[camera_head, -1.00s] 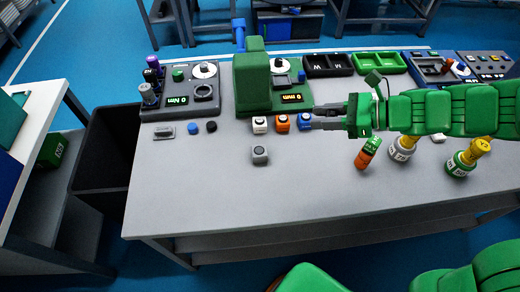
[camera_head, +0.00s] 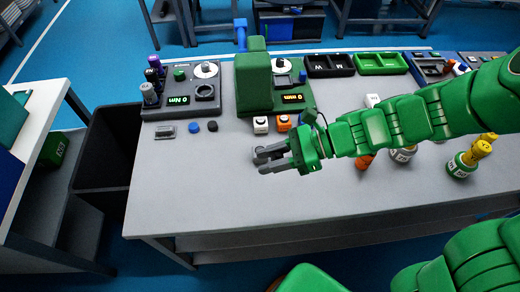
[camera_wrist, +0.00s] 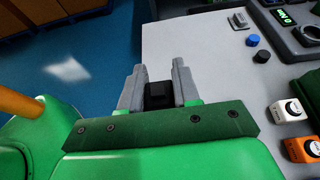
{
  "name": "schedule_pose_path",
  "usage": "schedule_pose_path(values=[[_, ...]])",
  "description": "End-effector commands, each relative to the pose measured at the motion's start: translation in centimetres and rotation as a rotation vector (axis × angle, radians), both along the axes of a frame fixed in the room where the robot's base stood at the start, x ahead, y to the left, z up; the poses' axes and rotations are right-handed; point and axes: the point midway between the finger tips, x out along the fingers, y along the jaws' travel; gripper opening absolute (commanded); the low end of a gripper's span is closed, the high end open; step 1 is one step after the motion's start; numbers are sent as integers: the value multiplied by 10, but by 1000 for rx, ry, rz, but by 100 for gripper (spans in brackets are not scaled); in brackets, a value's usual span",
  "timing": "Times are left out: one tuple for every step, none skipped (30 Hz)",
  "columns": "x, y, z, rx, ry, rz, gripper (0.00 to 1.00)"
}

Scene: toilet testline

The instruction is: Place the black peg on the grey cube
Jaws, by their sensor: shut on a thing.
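My gripper (camera_head: 268,159) is over the front part of the grey table, its fingers pointing left. In the wrist view my gripper (camera_wrist: 158,88) is shut on a dark block-like piece, the black peg (camera_wrist: 159,94), which sits between the two grey fingers. Its lower end is hidden. The grey cube cannot be made out in either current view; my gripper covers the spot where it stood in the earlier head view. I cannot tell whether the peg touches it.
White cube (camera_head: 261,125) and orange cube (camera_head: 284,123) stand behind my gripper. A blue button (camera_head: 194,128) and black button (camera_head: 212,126) lie further left. The green machine (camera_head: 262,85) rises behind. Yellow-topped bottles (camera_head: 470,155) stand right. The left front tabletop is clear.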

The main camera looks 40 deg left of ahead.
Motion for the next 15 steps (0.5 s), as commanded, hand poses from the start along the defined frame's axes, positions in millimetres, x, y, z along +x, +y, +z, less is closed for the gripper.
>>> schedule_pose_path(values=[[0, 0, -3, 1, 2, 0, 2], [0, 0, -4, 1, 2, 0, 2], [0, 0, -6, 1, 1, 0, 2], [0, 1, -7, 1, 1, 0, 2], [1, 2, -8, 1, 1, 0, 2], [2, 3, -9, 1, 1, 0, 2], [3, 5, -11, 2, 1, 1, 2], [5, 8, -12, 2, 1, 1, 2], [7, 12, -14, 2, 1, 2, 2], [9, 15, -16, 1, 2, 3, 2], [11, 19, -18, 1, 2, 3, 2], [14, 23, -21, 0, 2, 4, 2], [17, 27, -23, 0, 2, 3, 2], [20, 30, -25, 0, 1, 2, 2], [24, 35, -27, 0, 0, 1, 2]])
